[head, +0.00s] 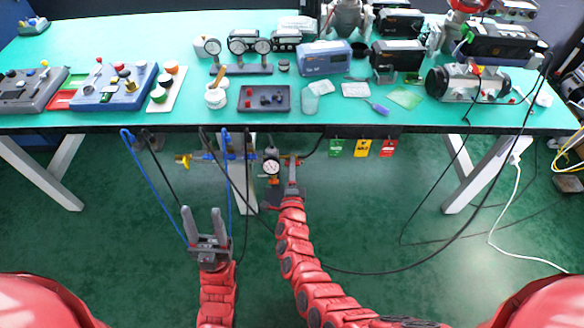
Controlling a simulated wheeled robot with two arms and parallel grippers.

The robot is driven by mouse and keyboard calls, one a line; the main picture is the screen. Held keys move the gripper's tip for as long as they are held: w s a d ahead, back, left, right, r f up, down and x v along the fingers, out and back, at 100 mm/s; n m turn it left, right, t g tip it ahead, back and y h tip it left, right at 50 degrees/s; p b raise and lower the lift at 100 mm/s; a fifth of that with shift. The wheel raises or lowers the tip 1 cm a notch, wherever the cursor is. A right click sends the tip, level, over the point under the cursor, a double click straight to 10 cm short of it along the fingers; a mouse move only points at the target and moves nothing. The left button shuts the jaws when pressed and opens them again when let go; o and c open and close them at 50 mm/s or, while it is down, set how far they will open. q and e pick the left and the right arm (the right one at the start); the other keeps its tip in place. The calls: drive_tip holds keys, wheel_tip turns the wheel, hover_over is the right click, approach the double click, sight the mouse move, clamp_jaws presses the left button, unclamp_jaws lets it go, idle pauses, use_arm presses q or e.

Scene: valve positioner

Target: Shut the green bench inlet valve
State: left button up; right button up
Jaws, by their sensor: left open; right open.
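Under the front edge of the green-topped bench (120,108) runs a short pipe assembly with blue sections (212,156). A yellow valve part (184,160) is at its left end, and a round white-faced gauge (271,166) is at its right. A small reddish part lies right of the gauge, partly hidden by my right gripper. I cannot tell which part is the inlet valve's handle. My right gripper (292,164) is open at that right end, just beside the gauge; contact is too small to tell. My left gripper (203,213) is open and empty, pointing up, below the pipe.
Green, yellow and red tags (362,148) hang from the bench edge right of the pipe. Blue hoses (152,185) and black cables hang below the bench. Bench legs (478,172) stand at both sides. Gauges, boxes and instruments crowd the benchtop. The green floor in front is mostly clear.

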clamp_jaws()
drive_tip(key=shift+n, duration=0.4)
drive_tip(key=n+p, duration=0.2)
drive_tip(key=n, duration=1.5)
drive_tip(key=shift+p, duration=0.3)
drive_tip(key=shift+f, duration=0.1)
idle(0.4)
unclamp_jaws()
